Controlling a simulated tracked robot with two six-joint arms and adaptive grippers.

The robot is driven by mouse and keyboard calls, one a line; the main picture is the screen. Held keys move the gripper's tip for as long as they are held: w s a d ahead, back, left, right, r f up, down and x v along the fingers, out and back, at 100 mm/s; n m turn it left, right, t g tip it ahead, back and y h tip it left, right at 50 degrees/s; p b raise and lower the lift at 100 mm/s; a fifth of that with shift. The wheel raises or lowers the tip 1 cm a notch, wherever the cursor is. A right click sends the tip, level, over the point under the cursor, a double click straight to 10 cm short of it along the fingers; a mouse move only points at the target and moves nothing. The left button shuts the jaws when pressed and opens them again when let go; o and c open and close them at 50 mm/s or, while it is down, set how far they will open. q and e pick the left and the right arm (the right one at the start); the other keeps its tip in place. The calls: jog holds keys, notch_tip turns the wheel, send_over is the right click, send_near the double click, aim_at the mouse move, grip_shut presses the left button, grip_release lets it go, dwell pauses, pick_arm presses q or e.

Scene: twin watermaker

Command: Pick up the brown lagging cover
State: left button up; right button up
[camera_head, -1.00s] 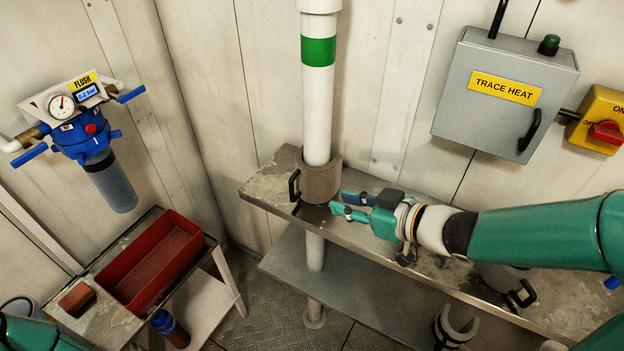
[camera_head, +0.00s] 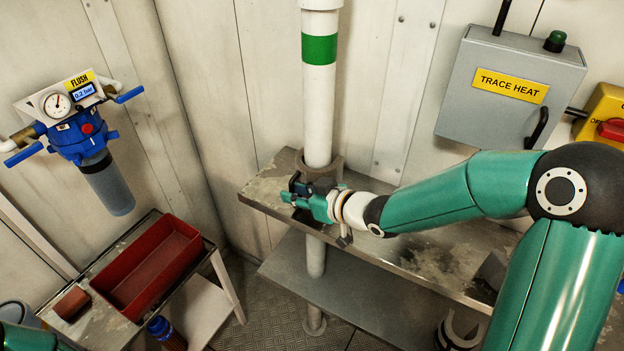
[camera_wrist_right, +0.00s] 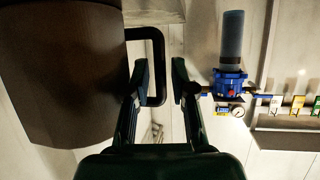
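The brown lagging cover (camera_head: 334,167) sits around the white pipe (camera_head: 319,110) at the metal shelf. My right gripper and wrist hide most of it in the head view. In the right wrist view the cover (camera_wrist_right: 70,75) fills the upper left, with its black loop handle (camera_wrist_right: 148,33) on its right side. My right gripper (camera_head: 294,190) is in front of the cover. Its two fingers (camera_wrist_right: 160,76) are apart, with the handle's outer bar showing between them and gaps visible on both sides. My left gripper is out of view; only a bit of my left arm shows.
The metal shelf (camera_head: 262,190) runs behind and below my right arm. A red tray (camera_head: 150,265) stands on a side table at the left. A blue filter unit (camera_head: 85,135) is on the left wall. A grey trace heat box (camera_head: 470,125) hangs at the right.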

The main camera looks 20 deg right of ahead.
aim_at(291, 181)
jog(key=shift+w+a+f, duration=0.25)
jog(key=shift+w+a, duration=0.05)
jog(key=shift+w, duration=0.25)
grip_shut()
jog(key=shift+r, duration=0.2)
jog(key=shift+r, duration=0.55)
notch_tip(291, 181, up, 2)
jog(key=shift+r, duration=0.1)
jog(key=s+a+b, duration=0.4)
jog(key=s+a, duration=0.7)
jog(key=a, duration=0.3)
